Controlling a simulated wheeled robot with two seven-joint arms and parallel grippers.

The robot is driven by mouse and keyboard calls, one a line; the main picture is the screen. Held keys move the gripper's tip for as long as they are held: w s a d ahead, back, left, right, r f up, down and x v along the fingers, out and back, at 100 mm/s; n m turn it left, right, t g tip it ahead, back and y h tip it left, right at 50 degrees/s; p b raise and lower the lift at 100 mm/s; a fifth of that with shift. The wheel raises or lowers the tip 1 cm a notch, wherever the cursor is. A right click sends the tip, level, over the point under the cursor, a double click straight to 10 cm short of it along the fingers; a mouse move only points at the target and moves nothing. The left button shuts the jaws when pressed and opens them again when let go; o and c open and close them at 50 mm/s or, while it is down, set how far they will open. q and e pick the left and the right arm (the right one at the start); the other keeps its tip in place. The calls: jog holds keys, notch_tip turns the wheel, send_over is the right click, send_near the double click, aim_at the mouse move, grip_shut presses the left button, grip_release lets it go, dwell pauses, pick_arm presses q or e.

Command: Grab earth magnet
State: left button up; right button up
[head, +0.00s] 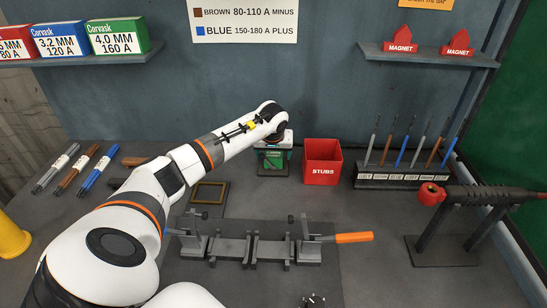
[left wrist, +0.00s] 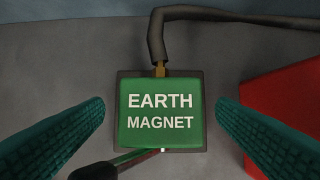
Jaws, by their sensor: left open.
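The earth magnet (left wrist: 160,115) is a green-topped block with white lettering on a dark square base, and a brass fitting with a dark cable joins its far edge. In the left wrist view it lies between the two teal fingers of my left gripper (left wrist: 161,108), which is open, with a gap on each side. In the head view my left gripper (head: 273,146) is at the back middle of the bench, over the green earth magnet (head: 273,161), partly covering it.
The red STUBS box (head: 322,162) stands just right of the magnet and shows as a red wall (left wrist: 285,110) in the left wrist view. A rod rack (head: 405,178) and torch stand (head: 445,250) are farther right. A clamp fixture (head: 250,248) is in front.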

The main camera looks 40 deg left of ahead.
pick_arm(q)
jog(key=shift+x, duration=1.15)
jog(key=c, duration=1.4)
jog(key=shift+r, duration=0.1)
jog(key=shift+c, duration=1)
